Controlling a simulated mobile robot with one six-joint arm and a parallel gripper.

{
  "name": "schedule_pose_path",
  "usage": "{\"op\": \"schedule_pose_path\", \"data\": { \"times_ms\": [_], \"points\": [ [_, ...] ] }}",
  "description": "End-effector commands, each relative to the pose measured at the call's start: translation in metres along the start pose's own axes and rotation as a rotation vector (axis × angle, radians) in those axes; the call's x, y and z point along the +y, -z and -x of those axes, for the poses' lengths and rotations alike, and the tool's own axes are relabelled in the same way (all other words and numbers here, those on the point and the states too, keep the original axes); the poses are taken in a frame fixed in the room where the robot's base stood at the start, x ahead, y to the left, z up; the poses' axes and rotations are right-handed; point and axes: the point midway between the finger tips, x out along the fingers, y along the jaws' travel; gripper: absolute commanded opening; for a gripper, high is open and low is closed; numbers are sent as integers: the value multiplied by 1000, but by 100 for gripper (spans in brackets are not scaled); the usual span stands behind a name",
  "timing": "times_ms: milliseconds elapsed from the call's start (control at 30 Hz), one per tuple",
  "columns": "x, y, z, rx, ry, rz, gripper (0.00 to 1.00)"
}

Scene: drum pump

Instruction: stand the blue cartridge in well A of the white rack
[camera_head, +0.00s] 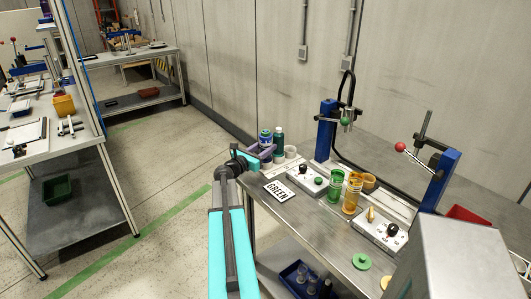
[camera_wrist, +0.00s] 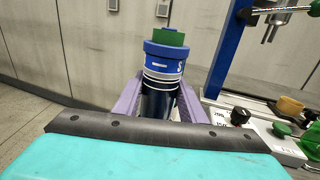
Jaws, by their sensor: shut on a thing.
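My gripper (camera_head: 266,153) has purple fingers and is at the far left end of the metal bench. It is shut on the blue cartridge (camera_head: 265,138), which stands about upright between the fingers. In the wrist view the cartridge (camera_wrist: 163,60) has a dark body, a blue lettered collar and a green top. My fingers hide its sides, and its lower end is hidden. I cannot make out the white rack or the letter of well A with certainty.
A white cup-like piece (camera_head: 290,152) is right of the gripper. A blue-post stand (camera_head: 326,130), a green cup (camera_head: 335,187) and an amber cup (camera_head: 352,193) are farther right. A white control box (camera_head: 308,180) lies between.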

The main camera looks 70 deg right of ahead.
Motion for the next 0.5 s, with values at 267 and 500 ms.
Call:
{"op": "schedule_pose_path", "data": {
  "times_ms": [267,500],
  "points": [
    [0,22,0,0,0,2,11],
    [0,25,0,-1,0,0,11]
  ]
}}
